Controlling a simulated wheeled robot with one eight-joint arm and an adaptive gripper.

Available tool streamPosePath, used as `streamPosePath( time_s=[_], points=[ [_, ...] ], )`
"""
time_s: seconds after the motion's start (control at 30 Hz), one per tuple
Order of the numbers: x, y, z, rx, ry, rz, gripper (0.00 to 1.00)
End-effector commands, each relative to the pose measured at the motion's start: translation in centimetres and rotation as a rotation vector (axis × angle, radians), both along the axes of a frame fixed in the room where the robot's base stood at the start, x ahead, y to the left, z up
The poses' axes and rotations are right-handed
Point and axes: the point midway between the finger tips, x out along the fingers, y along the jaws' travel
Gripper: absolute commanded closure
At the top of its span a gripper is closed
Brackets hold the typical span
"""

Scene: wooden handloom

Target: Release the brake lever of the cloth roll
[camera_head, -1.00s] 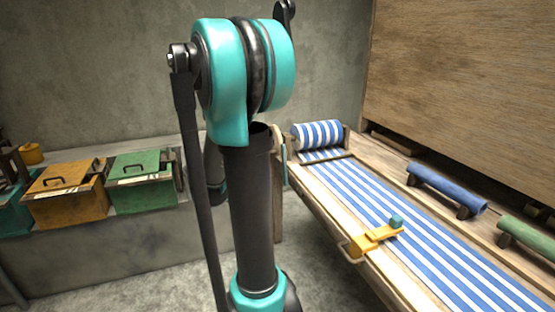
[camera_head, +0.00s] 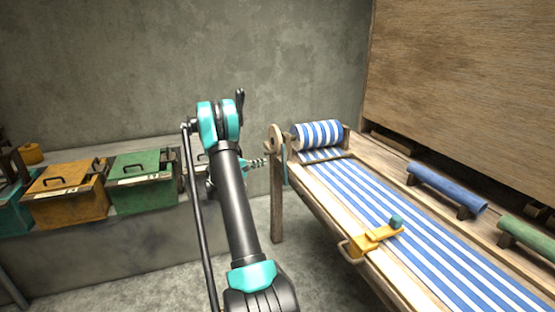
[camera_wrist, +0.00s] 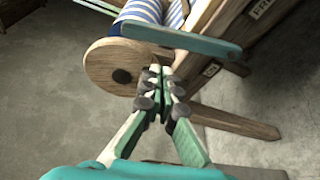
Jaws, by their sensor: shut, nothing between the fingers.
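The blue-and-white striped cloth roll (camera_head: 318,134) sits at the far end of the loom. A pale wooden disc (camera_wrist: 112,66) with a dark hub is on its end, also visible in the head view (camera_head: 275,138). The brake lever, a teal bar (camera_wrist: 180,38), crosses in front of the disc's upper part; in the head view it (camera_head: 284,163) hangs beside the disc. My gripper (camera_wrist: 161,76) is shut and empty. Its fingertips appear just below the lever, over the disc's right edge. In the head view my gripper (camera_head: 264,162) is left of the loom post.
The loom's wooden frame carries labels, one (camera_wrist: 262,8) seeming to read FREE and another (camera_wrist: 210,70) too small to read. Striped cloth (camera_head: 370,190) runs along the loom, with a yellow piece (camera_head: 372,240) at its edge. Green (camera_head: 143,180) and orange (camera_head: 68,195) boxes stand left.

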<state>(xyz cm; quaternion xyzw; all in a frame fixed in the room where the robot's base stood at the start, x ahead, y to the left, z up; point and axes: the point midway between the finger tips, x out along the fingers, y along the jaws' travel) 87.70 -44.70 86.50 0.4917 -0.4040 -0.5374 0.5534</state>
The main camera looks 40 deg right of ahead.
Motion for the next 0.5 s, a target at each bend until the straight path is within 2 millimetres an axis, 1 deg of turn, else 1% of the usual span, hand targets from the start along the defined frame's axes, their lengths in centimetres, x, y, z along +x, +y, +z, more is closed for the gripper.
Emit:
streamPosePath(
  time_s=[0.1, 0.4, 0.5],
  points=[
    [0.18, -0.28, -0.18, -0.015, 0.006, -0.003, 1.0],
    [0.18, -0.31, -0.16, -0.015, 0.006, -0.003, 1.0],
    [0.21, -0.82, -0.19, -0.014, 0.006, -0.003, 1.0]
  ],
)
